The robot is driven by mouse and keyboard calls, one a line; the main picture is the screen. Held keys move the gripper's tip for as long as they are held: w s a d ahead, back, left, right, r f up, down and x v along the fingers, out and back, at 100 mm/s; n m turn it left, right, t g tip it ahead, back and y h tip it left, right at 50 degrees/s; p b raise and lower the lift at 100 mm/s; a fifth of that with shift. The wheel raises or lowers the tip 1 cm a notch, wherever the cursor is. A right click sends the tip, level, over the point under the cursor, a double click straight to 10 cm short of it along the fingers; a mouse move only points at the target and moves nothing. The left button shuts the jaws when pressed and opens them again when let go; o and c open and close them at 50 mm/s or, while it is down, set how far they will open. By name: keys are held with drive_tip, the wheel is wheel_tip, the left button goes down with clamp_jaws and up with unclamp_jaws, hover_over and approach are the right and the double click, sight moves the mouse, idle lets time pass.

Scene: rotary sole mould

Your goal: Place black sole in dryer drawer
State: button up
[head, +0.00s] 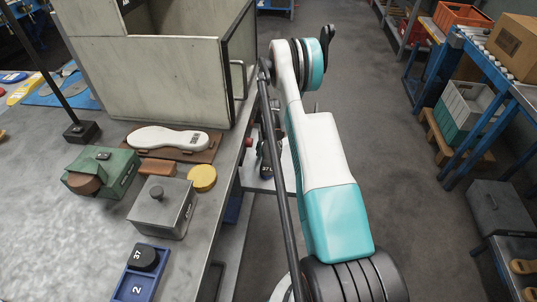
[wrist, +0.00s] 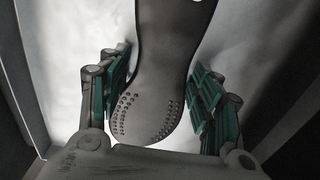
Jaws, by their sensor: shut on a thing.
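In the wrist view, the black sole (wrist: 155,75) lies lengthwise between the green-padded fingers of my gripper (wrist: 160,95), its rounded, studded end toward me. My gripper is shut on it, though small gaps seem to show beside the pads. A pale surface is behind the sole, with dark walls at both sides. In the head view, a large pale grey box (head: 150,75) with a dark-framed front and a handle stands on the bench; I cannot tell whether it is the dryer or its drawer. My gripper and the sole do not show in the head view.
On the grey bench (head: 60,215) stand a white sole on a brown board (head: 170,138), a green box (head: 100,170), a grey lidded box (head: 162,207), a yellow disc (head: 202,178) and a blue tray (head: 140,273). A blue rack (head: 480,80) is at right; the floor between is clear.

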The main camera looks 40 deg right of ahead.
sight(269, 155)
drive_tip(key=o, duration=1.2)
drive_tip(key=shift+r+p, duration=1.5)
drive_tip(key=shift+r, duration=2.3)
